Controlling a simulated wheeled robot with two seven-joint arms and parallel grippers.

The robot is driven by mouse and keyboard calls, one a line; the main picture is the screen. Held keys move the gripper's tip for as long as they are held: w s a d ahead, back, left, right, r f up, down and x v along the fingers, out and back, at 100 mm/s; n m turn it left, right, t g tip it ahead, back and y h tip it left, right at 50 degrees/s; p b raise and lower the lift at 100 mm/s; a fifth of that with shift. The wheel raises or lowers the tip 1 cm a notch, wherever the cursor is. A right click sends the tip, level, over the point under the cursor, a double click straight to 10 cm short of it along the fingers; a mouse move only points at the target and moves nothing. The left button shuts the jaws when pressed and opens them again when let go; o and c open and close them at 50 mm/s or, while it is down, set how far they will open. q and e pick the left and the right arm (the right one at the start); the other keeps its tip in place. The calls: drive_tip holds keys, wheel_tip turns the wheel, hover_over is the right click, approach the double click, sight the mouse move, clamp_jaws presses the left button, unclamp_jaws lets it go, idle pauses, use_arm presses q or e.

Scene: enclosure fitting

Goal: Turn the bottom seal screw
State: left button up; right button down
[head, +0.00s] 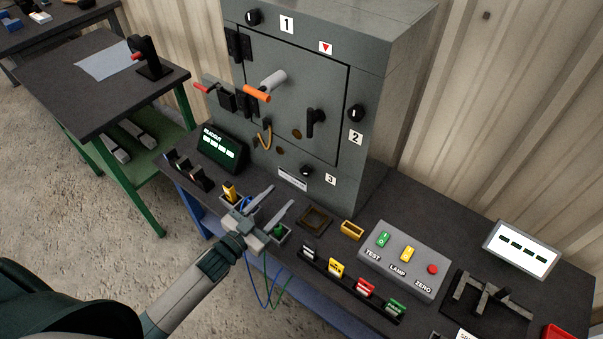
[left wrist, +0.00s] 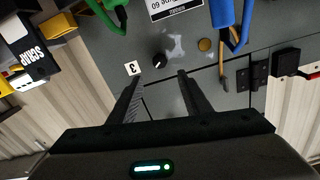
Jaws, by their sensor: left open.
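The bottom seal screw (head: 306,171) is a small black knob low on the front of the grey cabinet (head: 350,190), left of the label 3 (head: 331,180). It also shows in the left wrist view as a black knob (left wrist: 158,60) beside its label. My left gripper (head: 280,196) is open and empty, with its fingers pointing up toward the cabinet's lower front. In the left wrist view the screw appears between and just beyond the fingertips (left wrist: 160,75), apparently apart from them. My right gripper is not in view.
Similar black knobs sit by label 1 (head: 252,17) and label 2 (head: 355,112). The cabinet door has a black handle (head: 315,122) and an orange-ended lever (head: 257,94). Below stand a readout (head: 221,148), small bins, loose wires and a button box (head: 403,262). A side table (head: 110,85) stands at left.

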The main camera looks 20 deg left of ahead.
sight(304, 173)
use_arm(q)
drive_tip(key=p+x, duration=0.1)
drive_tip(key=x, duration=0.9)
drive_tip(key=shift+p, duration=0.35)
drive_tip(key=shift+w+d, duration=0.2)
drive_tip(key=shift+w, duration=0.4)
drive_tip(key=shift+w+d, duration=0.1)
drive_tip(key=shift+w, duration=0.05)
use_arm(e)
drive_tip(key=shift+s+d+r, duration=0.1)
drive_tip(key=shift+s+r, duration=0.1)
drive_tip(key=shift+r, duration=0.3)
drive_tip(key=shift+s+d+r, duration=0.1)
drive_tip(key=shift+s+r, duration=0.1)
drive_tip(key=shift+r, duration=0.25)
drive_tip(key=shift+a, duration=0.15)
use_arm(q)
drive_tip(key=c, duration=1)
drive_tip(key=shift+c, duration=0.2)
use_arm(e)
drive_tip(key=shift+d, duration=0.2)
